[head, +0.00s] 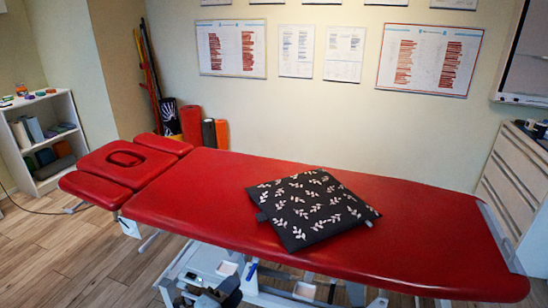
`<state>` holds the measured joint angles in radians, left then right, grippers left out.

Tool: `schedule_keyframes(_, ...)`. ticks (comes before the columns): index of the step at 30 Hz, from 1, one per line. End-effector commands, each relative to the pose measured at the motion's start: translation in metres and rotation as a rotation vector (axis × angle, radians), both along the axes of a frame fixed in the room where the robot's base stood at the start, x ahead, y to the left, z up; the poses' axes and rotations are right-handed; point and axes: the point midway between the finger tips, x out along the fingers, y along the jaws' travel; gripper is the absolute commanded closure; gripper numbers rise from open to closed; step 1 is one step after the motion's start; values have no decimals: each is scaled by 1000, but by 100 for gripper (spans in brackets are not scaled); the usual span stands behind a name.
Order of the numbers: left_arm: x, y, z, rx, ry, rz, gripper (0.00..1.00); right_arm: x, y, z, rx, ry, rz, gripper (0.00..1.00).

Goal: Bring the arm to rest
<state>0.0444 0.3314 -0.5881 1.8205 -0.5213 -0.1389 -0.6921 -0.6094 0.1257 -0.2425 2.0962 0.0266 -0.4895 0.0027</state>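My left gripper (226,291) shows at the bottom edge of the head view, small and dark, in front of the table's frame. Its fingers cannot be made out clearly, so I cannot tell whether it is open or shut. My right gripper is not in view. A red treatment table (400,240) stretches across the view, with its face-hole headrest at the left. A dark cushion (312,205) with a white leaf pattern lies on the table top, apart from my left gripper.
A white shelf (22,150) with small items stands at the far left. Rolled mats (208,132) lean at the back wall. A pale drawer cabinet (510,180) stands at the right. Wooden floor (60,260) is clear at the lower left.

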Motion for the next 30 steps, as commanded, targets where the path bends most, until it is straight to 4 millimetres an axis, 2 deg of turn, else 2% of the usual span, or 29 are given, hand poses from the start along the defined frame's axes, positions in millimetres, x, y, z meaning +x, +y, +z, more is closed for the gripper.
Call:
schedule_keyframes(1,-16,1,-21,-78,71,21,65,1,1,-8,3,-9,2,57)
schedule_keyframes(8,-67,19,-63,-438,368,141,65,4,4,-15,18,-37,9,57)
schedule_keyframes(12,-106,34,-92,-692,569,237,65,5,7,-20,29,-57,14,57)
schedule_keyframes(22,-190,68,-140,-1187,938,463,65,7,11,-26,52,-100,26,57)
schedule_keyframes(25,-211,76,-146,-1309,1018,523,65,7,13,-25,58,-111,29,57)
schedule_keyframes(26,-208,76,-127,-1296,1009,519,65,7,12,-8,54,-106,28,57)
schedule_keyframes(30,-207,77,-108,-1280,1007,528,65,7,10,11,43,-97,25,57)
